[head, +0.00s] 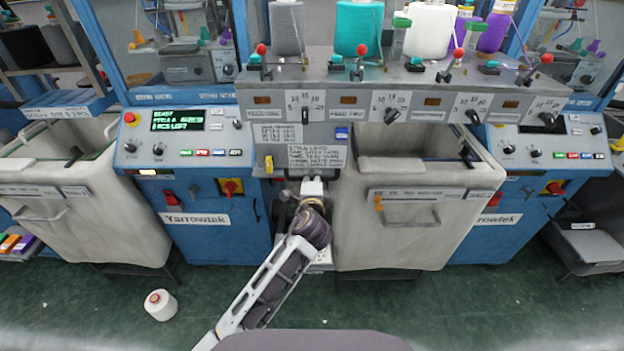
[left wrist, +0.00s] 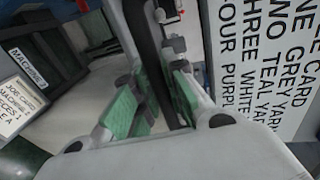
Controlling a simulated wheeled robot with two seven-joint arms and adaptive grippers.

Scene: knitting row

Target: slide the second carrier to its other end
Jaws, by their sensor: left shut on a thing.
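Red-knobbed levers stand along the front of the grey feed rail (head: 430,85). The second lever (head: 362,50) from the left stands before the teal yarn cone (head: 358,28). I cannot make out which part is the second carrier. My left gripper (head: 312,184) is low in the middle, below the rail and the lettered card (head: 315,157), away from the levers. In the left wrist view its green-padded fingers (left wrist: 155,92) are shut on a dark bar (left wrist: 146,35). In the head view my own wrist largely hides the grip. My right gripper is not in view.
A cream bin (head: 420,235) stands close right of my left arm. A blue machine cabinet (head: 225,215) stands on its left. A grey cone (head: 287,28), a white cone (head: 428,32) and purple cones are on the rail.

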